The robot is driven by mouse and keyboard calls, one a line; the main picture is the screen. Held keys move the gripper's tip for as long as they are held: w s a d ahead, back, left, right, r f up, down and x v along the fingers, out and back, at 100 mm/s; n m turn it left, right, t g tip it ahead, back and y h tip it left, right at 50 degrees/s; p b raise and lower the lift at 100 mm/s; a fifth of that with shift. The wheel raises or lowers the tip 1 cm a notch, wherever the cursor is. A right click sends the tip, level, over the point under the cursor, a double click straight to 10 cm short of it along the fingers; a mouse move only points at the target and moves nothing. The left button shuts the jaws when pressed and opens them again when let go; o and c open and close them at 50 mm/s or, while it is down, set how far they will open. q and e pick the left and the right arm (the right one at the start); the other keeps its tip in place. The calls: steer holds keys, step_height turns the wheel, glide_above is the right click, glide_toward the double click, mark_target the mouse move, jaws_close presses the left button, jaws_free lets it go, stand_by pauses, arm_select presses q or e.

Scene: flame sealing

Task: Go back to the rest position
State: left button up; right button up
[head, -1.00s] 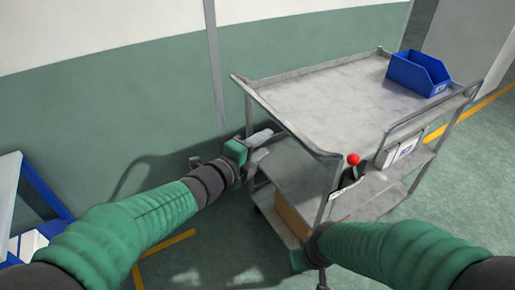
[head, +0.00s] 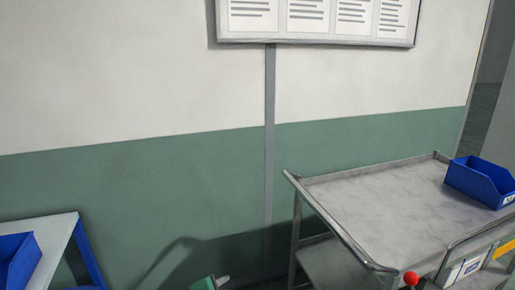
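Only a small part of my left gripper (head: 222,280) shows, at the bottom edge of the head view left of the cart. Its green housing and a pale tip are visible, and the rest is cut off by the frame. I cannot tell whether its fingers are open or shut. My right gripper is out of view. The grey metal cart (head: 350,200) stands at the right, apart from the visible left gripper tip in the picture.
A blue bin (head: 482,182) sits on the cart's top at the far right. A red ball (head: 411,279) shows at the cart's near side. A blue-framed stand (head: 88,255) with another blue bin (head: 18,260) is at lower left. A notice board (head: 318,22) hangs on the wall.

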arm_select(q)
steer(key=s+a+f+n+g+y, duration=0.1)
steer(key=s+a+f+n+g, duration=0.1)
steer(key=s+a+f+n, duration=0.3)
steer(key=s+a+f+n+g+y, duration=0.1)
steer(key=s+a+f+n+g, duration=0.25)
steer(key=s, duration=0.45)
steer(key=s+a+f+n+g+y, duration=0.2)
steer(key=s+a+f+n, duration=0.15)
steer(key=s+n, duration=0.25)
steer(key=w+p+v, duration=0.2)
steer(key=p+v, duration=1.2)
steer(key=shift+a+r, duration=0.3)
steer(key=shift+a, duration=0.35)
